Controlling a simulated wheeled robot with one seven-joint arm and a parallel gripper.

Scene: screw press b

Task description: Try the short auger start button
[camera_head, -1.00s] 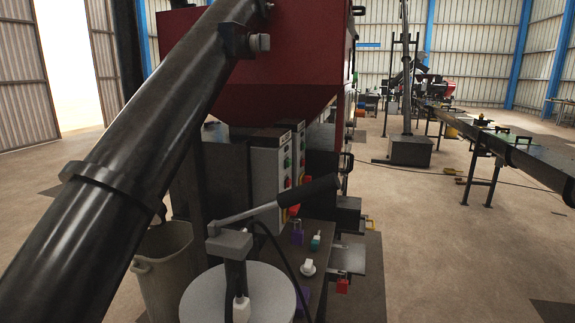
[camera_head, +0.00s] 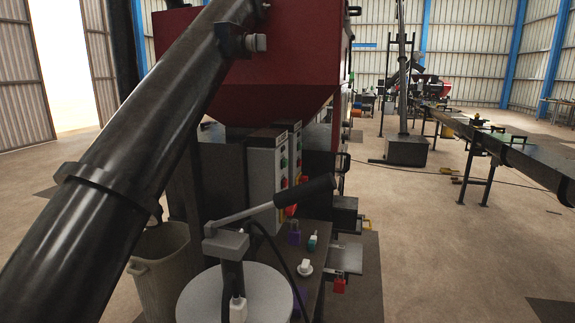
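Two grey control boxes stand under the red hopper (camera_head: 240,70). The nearer box (camera_head: 262,165) and the farther box (camera_head: 294,133) show their button faces at a steep angle. Green buttons (camera_head: 283,162) sit above red ones (camera_head: 284,183) on the nearer face. The labels are too small to read, so I cannot tell which button is the short auger start. A black-handled lever (camera_head: 305,190) crosses in front of the lower part of the boxes. My gripper is not in view.
A thick black tube (camera_head: 120,165) slants across the left. A round pale drum lid (camera_head: 262,290) and a bin (camera_head: 160,265) stand in front. A small bench (camera_head: 310,240) holds padlocks and plugs. Open floor (camera_head: 430,240) lies to the right, with a conveyor (camera_head: 520,160) beyond.

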